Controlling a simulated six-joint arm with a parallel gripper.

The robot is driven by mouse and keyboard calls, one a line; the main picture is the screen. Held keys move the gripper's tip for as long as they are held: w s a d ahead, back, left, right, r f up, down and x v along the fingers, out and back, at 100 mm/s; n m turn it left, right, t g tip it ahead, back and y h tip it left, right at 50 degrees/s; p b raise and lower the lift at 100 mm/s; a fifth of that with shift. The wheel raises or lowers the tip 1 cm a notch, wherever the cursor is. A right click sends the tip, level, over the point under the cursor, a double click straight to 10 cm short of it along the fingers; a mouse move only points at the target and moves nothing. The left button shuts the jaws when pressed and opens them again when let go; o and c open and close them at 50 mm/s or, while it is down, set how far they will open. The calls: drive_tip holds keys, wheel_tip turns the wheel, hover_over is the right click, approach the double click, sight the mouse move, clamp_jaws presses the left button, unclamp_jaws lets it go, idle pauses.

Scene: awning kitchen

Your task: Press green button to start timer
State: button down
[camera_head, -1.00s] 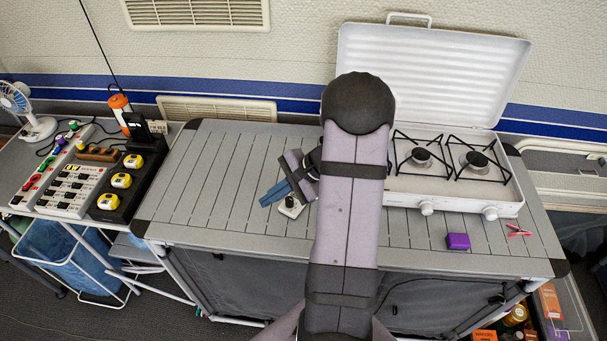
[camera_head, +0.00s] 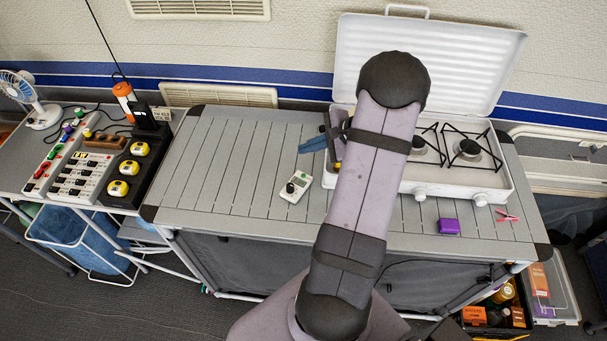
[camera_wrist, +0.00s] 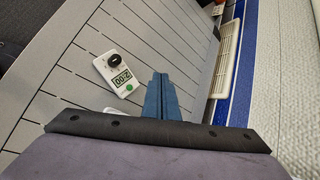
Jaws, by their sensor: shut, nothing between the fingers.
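A small white timer (camera_head: 296,187) lies on the slatted grey table, left of my arm in the head view. In the wrist view the timer (camera_wrist: 118,73) shows a black knob, a display reading 2:00 and a green button (camera_wrist: 129,87) at its lower end. My gripper (camera_head: 312,145) has blue fingers and is shut and empty. In the head view it is above the table, behind the timer and toward the stove. In the wrist view its fingertips (camera_wrist: 160,76) are to the right of the green button, apart from the timer.
A white two-burner stove (camera_head: 460,190) with a raised lid stands at the right. A purple block (camera_head: 448,226) and a red clothespin (camera_head: 507,214) lie in front of it. A side table at left holds a switch panel (camera_head: 80,175) and fan.

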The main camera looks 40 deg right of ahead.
drive_tip(key=shift+f, duration=0.1)
wheel_tip(320, 180, down, 7)
drive_tip(key=b, duration=0.5)
drive_tip(key=shift+f, duration=0.15)
drive_tip(key=shift+f+b, duration=0.7)
drive_tip(key=shift+b, duration=0.05)
drive_tip(key=shift+f+b, duration=0.7)
drive_tip(key=shift+b, duration=0.15)
idle(2.0)
drive_tip(key=shift+r, duration=0.1)
idle(0.3)
drive_tip(key=shift+r+p, duration=0.5)
drive_tip(key=shift+r, duration=0.15)
drive_tip(key=shift+r+p, duration=1.7)
drive_tip(key=shift+r, duration=0.8)
